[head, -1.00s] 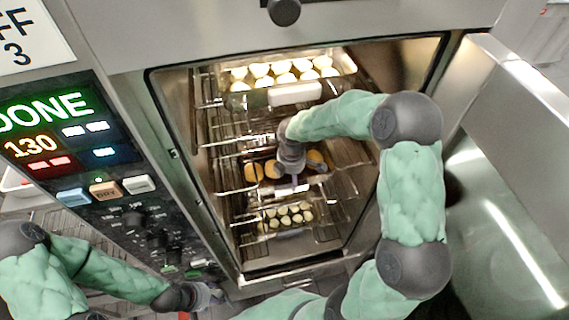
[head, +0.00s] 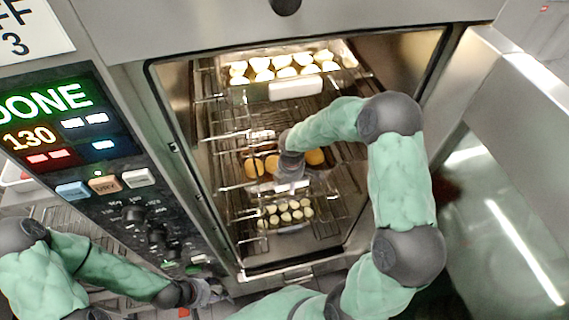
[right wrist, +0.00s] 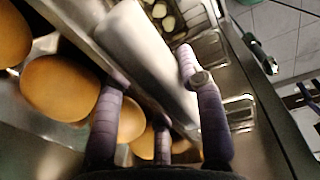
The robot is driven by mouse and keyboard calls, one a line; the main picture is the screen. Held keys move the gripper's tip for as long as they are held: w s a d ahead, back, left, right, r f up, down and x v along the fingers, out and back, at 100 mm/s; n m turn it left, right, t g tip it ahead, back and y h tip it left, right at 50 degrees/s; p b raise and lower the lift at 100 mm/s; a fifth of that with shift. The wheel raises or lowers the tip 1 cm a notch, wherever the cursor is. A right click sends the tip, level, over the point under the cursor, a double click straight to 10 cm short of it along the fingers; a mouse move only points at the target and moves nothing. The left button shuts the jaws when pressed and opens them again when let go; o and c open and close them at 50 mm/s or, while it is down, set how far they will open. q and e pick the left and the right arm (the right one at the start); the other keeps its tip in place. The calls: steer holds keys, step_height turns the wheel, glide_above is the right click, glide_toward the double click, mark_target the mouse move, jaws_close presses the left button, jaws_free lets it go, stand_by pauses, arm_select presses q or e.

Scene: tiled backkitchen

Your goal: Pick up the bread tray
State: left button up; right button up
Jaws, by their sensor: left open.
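The bread tray (head: 282,186) with orange-brown buns sits on the middle level inside the open oven. In the right wrist view, its buns (right wrist: 60,88) lie at the left and its pale front handle (right wrist: 148,55) runs across the middle. My right gripper (head: 290,180) is at the front of this tray and covers part of it. In the right wrist view the right gripper (right wrist: 155,85) has its fingers spread, on either side of the handle; contact cannot be told. My left gripper (head: 212,292) is open and apart from the tray, low outside the oven.
A tray of pale buns (head: 295,90) sits above, and a smaller tray of pale pieces (head: 290,226) below. Wire racks line the oven. The control panel (head: 100,170) is at left; the open door (head: 505,150) is at right, close to my right arm.

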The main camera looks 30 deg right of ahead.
jaws_close()
